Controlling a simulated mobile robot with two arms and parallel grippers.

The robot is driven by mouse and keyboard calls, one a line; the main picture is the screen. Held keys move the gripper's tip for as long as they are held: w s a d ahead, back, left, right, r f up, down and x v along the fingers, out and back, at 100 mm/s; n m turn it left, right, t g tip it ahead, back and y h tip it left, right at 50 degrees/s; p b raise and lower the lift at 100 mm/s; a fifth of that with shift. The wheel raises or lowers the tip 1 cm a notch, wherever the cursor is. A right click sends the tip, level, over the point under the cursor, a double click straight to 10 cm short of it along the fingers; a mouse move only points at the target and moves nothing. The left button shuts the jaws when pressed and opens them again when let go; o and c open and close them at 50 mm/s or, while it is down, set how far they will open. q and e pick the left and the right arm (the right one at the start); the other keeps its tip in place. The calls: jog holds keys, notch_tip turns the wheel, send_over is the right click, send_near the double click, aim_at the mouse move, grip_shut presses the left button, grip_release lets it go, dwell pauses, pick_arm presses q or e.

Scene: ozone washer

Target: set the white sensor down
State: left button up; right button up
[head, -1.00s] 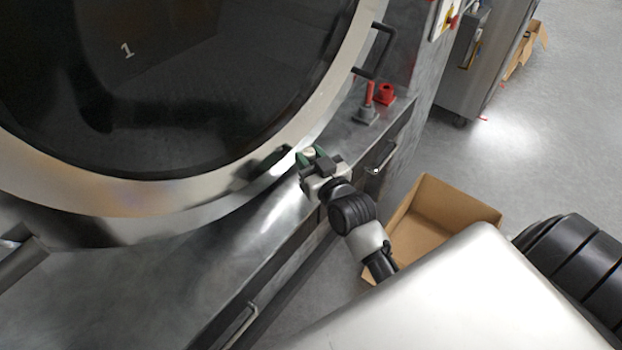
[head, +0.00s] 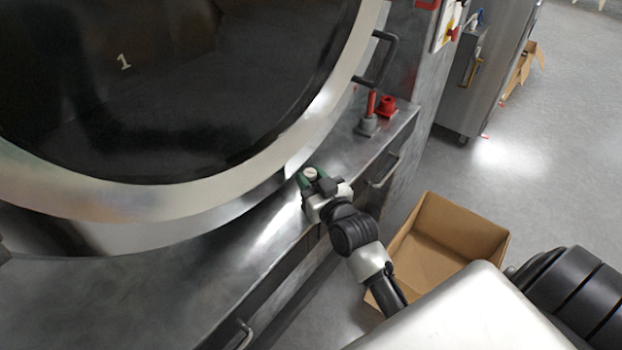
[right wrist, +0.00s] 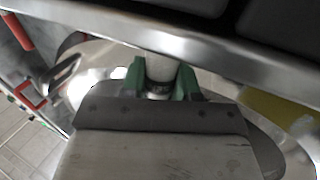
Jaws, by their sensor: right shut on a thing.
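The white sensor (head: 311,173) is a small pale piece between the green fingertips of my right gripper (head: 310,178). In the right wrist view the sensor (right wrist: 159,68) is a whitish cylinder with a darker lower end. The green fingers of my right gripper (right wrist: 160,82) press on it from both sides. In the head view the gripper is over the metal ledge (head: 270,225), close to the rim of the big round door. I cannot tell whether the sensor touches the ledge. My left gripper is not in view.
The round washer door (head: 150,195) rises behind the ledge, with a black handle (head: 375,62) at its right. A grey piece with a red top (head: 368,118) and a red piece (head: 388,106) stand farther along the ledge. An open cardboard box (head: 455,235) is on the floor.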

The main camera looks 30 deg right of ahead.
jog(key=o, duration=0.9)
jog(key=shift+f, duration=0.1)
jog(key=s+b, duration=0.1)
jog(key=s, duration=1.1)
notch_tip(320, 180, down, 22)
jog(key=s+a+g, duration=0.1)
jog(key=a+g, duration=0.1)
jog(key=g, duration=0.3)
jog(key=s+a+f+g, duration=0.1)
jog(key=s+f+g, duration=0.3)
jog(key=s+f, duration=0.4)
jog(key=s+a+f+n+g, duration=0.1)
jog(key=s+f+g, duration=0.2)
jog(key=s+f, duration=0.5)
notch_tip(320, 180, down, 7)
jog(key=shift+s+f+g+y, duration=0.2)
jog(key=shift+g+y, duration=0.1)
jog(key=shift+g, duration=0.1)
jog(key=shift+o, duration=0.4)
jog(key=s+d+f+n+g, duration=0.1)
jog(key=s+f+g, duration=0.3)
jog(key=s, duration=0.9)
notch_tip(320, 180, down, 2)
jog(key=shift+s+d+f, duration=0.15)
jog(key=shift+s+f, duration=0.05)
jog(key=shift+s, duration=0.2)
